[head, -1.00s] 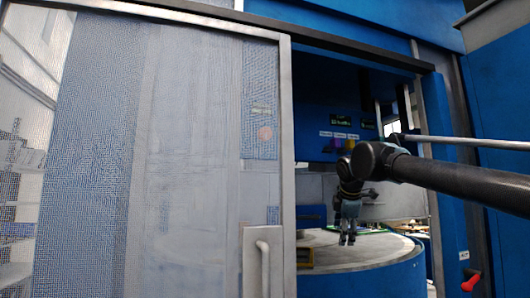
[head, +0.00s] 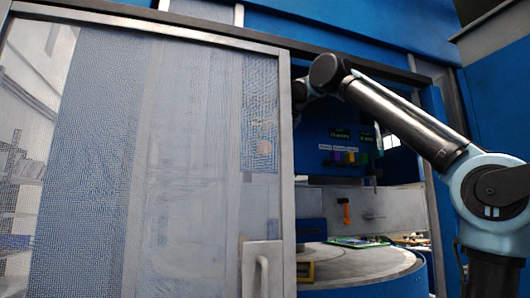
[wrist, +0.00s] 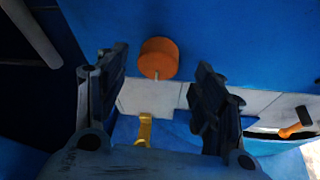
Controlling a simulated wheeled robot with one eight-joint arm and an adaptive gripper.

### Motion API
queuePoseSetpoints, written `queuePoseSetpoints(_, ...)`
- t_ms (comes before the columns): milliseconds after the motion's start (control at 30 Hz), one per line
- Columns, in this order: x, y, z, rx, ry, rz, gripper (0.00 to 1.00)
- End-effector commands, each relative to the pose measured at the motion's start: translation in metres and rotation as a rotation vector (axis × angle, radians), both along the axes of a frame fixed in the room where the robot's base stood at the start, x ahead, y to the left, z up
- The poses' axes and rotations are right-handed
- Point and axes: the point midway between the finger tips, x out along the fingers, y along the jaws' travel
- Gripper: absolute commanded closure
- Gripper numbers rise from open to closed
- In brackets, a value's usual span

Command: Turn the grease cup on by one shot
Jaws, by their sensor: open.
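In the wrist view, an orange round cup (wrist: 158,55) with a thin pale stem below it shows against a blue surface; it looks like the grease cup. My gripper (wrist: 163,66) is open, with one dark finger on each side of the cup in the picture. Nothing is held. I cannot tell how far the cup is beyond the fingertips. In the head view, my arm reaches up and left into the machine's opening, and my gripper is hidden behind the door frame.
The mesh sliding door (head: 165,150) covers the left side. A round table (head: 350,268) stands inside the opening. An orange-headed tool (head: 345,210) is at the back wall; a similar one (wrist: 290,130) shows at the wrist view's right. A yellow bracket-like piece (wrist: 145,128) is below the cup.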

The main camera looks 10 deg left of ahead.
Motion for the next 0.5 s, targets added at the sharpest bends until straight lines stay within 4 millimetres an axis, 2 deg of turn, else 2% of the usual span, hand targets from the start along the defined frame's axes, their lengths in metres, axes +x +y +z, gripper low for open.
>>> queuePoseSetpoints(200, 0.024, 0.018, -0.013, 0.001, 0.003, -0.004, 0.38)
queuePoseSetpoints(500, 0.039, 0.03, -0.021, 0.002, 0.003, -0.003, 0.38)
